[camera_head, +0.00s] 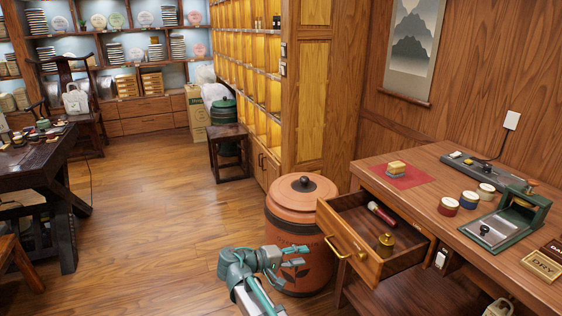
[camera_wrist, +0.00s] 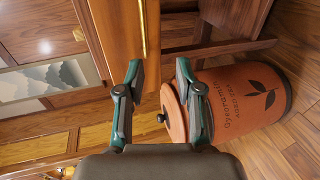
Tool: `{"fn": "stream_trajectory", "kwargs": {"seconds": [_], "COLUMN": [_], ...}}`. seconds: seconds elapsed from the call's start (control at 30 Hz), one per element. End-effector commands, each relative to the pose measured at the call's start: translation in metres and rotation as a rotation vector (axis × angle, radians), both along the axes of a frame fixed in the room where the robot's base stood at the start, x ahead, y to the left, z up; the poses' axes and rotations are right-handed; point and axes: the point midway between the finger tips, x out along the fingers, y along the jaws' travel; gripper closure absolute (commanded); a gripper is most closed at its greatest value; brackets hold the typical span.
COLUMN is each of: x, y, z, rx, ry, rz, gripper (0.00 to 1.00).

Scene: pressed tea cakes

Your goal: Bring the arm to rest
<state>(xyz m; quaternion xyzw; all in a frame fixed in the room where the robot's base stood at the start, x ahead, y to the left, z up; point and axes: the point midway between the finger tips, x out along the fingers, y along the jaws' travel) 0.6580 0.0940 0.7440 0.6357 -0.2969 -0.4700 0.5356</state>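My gripper (camera_head: 303,258) is in front of the terracotta jar (camera_head: 304,225), left of and below the open drawer (camera_head: 366,243) in the head view. In the wrist view my gripper (camera_wrist: 160,70) has its two green and black fingers apart, with nothing held between them. The drawer's brass handle (camera_wrist: 144,28) and wooden front (camera_wrist: 105,30) appear beyond the fingertips there, and I see no contact. The jar (camera_wrist: 240,100) and its lid (camera_wrist: 172,115) show behind and beside the right finger.
The open drawer juts from the wooden counter (camera_head: 450,165) and holds a dark red cylinder (camera_head: 381,214) and a brass pot (camera_head: 385,244). Small tins (camera_head: 448,206) and a green device (camera_head: 503,222) stand on the counter. The wooden floor (camera_head: 150,220) to the left is clear.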

Motion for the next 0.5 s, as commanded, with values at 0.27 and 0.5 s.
{"fn": "stream_trajectory", "kwargs": {"seconds": [0.27,0.5], "x": [-0.042,-0.12], "y": [-0.001,-0.026], "z": [-0.131,-0.258], "rx": [0.321,0.596], "ry": [0.244,0.453], "rz": [0.054,-0.036], "gripper": [0.64,0.64]}}
